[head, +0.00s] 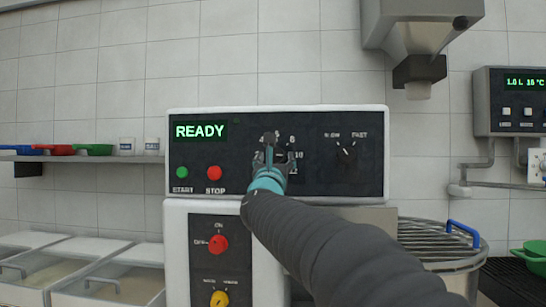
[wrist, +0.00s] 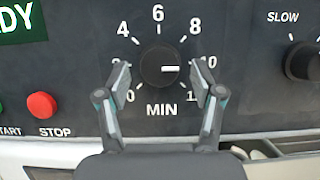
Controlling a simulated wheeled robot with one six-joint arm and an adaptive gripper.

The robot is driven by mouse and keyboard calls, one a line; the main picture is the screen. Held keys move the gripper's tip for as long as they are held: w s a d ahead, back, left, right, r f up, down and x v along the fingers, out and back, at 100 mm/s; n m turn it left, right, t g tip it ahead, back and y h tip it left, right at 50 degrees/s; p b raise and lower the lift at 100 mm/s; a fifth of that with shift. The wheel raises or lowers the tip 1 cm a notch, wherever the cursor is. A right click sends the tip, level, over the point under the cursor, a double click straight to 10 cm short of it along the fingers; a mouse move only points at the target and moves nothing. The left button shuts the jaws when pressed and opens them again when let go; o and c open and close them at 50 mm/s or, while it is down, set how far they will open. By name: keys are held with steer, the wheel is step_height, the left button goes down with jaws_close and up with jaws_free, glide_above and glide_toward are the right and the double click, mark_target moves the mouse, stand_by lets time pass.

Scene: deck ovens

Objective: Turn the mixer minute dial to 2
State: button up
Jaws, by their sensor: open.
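The minute dial (wrist: 158,67) is a round black knob above the word MIN on the mixer's dark panel. Its white pointer mark points right, about at the 10. Numbers ring it from 0 at lower left to 12 at lower right; the 2 at left is mostly hidden by a finger. My gripper (wrist: 160,80) is open, with one finger left and one right of the dial and gaps to it on both sides. In the head view my gripper (head: 269,155) is in front of the dial and hides most of it.
On the same panel (head: 310,185) are a READY display (head: 200,131), a green START button (head: 182,172), a red STOP button (head: 214,173) and a SLOW/FAST knob (head: 347,153). The STOP button (wrist: 42,105) also shows left of my fingers in the wrist view. A hopper (head: 420,70) hangs at upper right.

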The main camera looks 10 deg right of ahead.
steer(key=shift+w, duration=0.1)
steer(key=c, duration=1.1)
steer(key=shift+c, duration=0.2)
steer(key=shift+d+n+b, duration=0.1)
steer(key=shift+n+b, duration=0.2)
steer(key=shift+b, duration=0.1)
